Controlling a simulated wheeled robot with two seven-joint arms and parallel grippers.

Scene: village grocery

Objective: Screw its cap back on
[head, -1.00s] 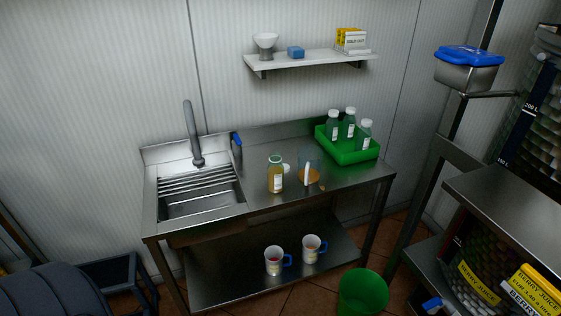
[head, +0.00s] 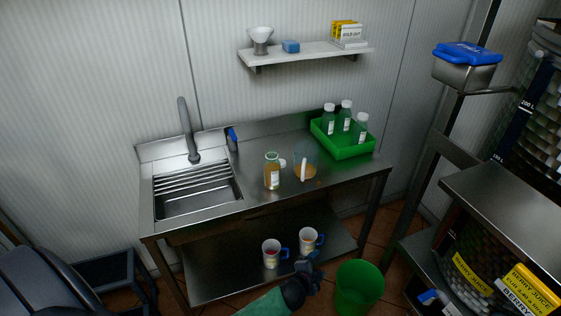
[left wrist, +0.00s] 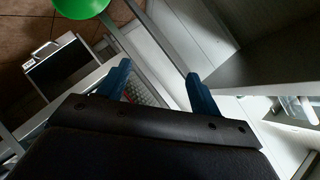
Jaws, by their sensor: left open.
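A clear bottle (head: 272,174) with amber liquid and a white label stands upright on the steel counter, right of the sink. Its greenish neck shows no cap on it. A small white round cap (head: 283,163) lies on the counter just behind and right of the bottle. My left gripper (head: 312,268) is in front of the table, below counter height and well away from bottle and cap. In the left wrist view its two blue fingers (left wrist: 158,85) stand wide apart with nothing between them. My right gripper is not in view.
A clear jug (head: 305,167) with orange liquid stands close right of the bottle. A green crate (head: 349,148) holds several capped bottles. Two mugs (head: 271,254) stand on the lower shelf. A green bin (head: 359,288) is on the floor at right.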

